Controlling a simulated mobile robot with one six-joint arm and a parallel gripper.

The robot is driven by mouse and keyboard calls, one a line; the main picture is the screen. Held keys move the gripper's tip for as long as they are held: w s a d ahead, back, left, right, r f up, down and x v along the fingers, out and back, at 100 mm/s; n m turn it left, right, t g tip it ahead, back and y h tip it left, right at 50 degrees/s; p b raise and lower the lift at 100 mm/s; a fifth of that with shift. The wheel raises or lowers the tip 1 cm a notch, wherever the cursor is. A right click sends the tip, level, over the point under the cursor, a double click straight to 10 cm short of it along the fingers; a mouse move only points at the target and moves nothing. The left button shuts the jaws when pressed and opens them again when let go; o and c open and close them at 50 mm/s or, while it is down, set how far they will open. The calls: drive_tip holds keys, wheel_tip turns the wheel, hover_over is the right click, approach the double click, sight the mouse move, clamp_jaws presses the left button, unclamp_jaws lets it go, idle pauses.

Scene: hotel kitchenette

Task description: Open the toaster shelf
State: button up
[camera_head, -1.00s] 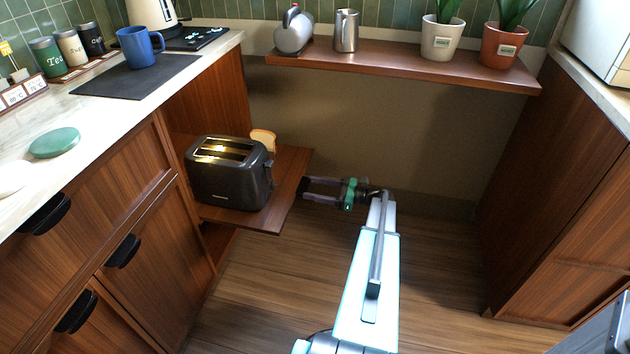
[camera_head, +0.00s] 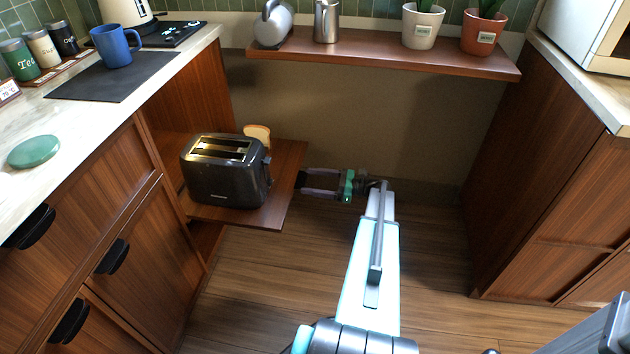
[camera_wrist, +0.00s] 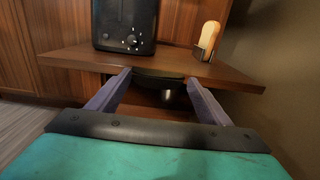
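The toaster shelf (camera_head: 285,168) is a brown wooden board standing out from the left cabinet, well past its side. A black toaster (camera_head: 226,185) stands upright on it, with a bread slice (camera_head: 257,132) behind. In the wrist view the shelf's front edge (camera_wrist: 225,75) crosses the picture, with the toaster (camera_wrist: 125,22) and bread (camera_wrist: 208,40) above. A black handle (camera_wrist: 158,76) sits at that edge. My gripper (camera_head: 300,181) has its two fingers at either side of the handle, seemingly touching it; it also shows in the wrist view (camera_wrist: 160,86). The exact contact is partly hidden.
A wall shelf (camera_head: 390,54) with a kettle, a jug and potted plants is above and behind. The left counter (camera_head: 60,125) holds a blue mug (camera_head: 117,46). A right cabinet (camera_head: 560,190) bounds the bay. The wooden floor (camera_head: 420,255) is clear around my arm.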

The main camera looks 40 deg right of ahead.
drive_tip(key=p+v, duration=0.2)
drive_tip(key=v, duration=1.1)
drive_tip(key=shift+s+d, duration=0.25)
drive_tip(key=shift+s, duration=0.1)
idle(0.4)
